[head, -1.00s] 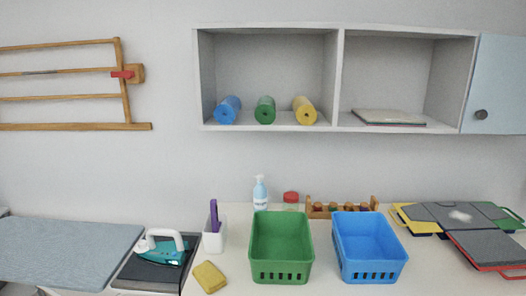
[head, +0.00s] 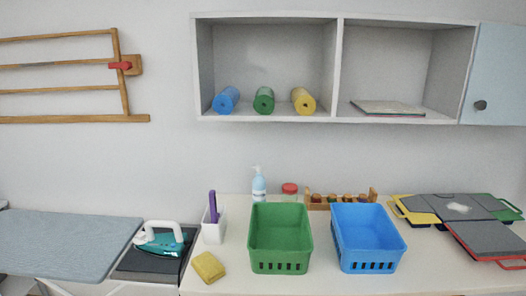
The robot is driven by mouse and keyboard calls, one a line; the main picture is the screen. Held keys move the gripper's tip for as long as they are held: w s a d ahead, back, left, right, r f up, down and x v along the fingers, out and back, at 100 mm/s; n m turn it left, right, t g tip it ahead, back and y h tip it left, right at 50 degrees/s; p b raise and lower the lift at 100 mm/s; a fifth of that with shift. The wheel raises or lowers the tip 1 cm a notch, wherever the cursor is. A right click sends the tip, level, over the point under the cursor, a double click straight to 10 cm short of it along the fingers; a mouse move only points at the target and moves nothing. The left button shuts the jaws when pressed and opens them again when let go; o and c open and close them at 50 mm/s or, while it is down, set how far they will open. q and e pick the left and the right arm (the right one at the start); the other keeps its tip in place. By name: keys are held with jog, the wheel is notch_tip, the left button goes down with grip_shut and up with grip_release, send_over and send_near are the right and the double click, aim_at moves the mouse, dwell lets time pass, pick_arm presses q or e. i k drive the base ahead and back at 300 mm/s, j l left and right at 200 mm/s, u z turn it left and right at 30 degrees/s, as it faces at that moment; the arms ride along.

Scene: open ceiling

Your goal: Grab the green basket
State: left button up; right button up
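The green basket (head: 280,261) stands upright and looks empty on the white counter, near its front edge in the head view. A blue basket (head: 369,261) stands just to its right, also looking empty. Neither of my grippers shows in the head view.
A yellow sponge (head: 208,267) and a white holder (head: 213,232) are left of the green basket. A spray bottle (head: 259,186), a red-lidded jar (head: 290,194) and a wooden rack (head: 340,199) stand behind. An iron (head: 160,239) is at left. A wall shelf (head: 336,119) hangs above.

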aim_at(281, 240)
jog(key=i+j+z, duration=0.1)
jog(key=j+z, duration=0.3)
jog(key=j, duration=0.15)
jog(key=j+z, duration=0.4)
jog(key=j, duration=0.2)
